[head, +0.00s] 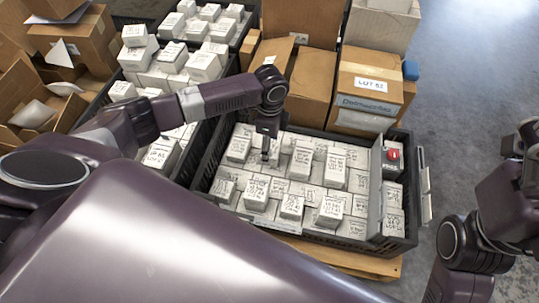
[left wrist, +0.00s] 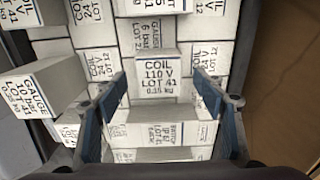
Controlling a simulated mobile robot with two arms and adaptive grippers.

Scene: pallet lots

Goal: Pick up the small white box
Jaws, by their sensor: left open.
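Many small white boxes with black printed text fill a dark crate (head: 395,246) in the head view, some standing higher than others. My left gripper (head: 267,150) points down over the back left part of this crate. In the left wrist view its blue fingers (left wrist: 162,82) are apart, with nothing clamped between them. A white box (left wrist: 160,76) marked COIL 110 V LOT 41 shows between and beyond the fingertips. Another white box (left wrist: 155,132) lies nearer, between the fingers. I cannot tell whether the fingers touch any box.
A second dark crate of white boxes (head: 203,66) stands behind to the left. A red-topped item (head: 393,155) sits at the crate's right side. Grey floor (head: 465,70) is open at the right.

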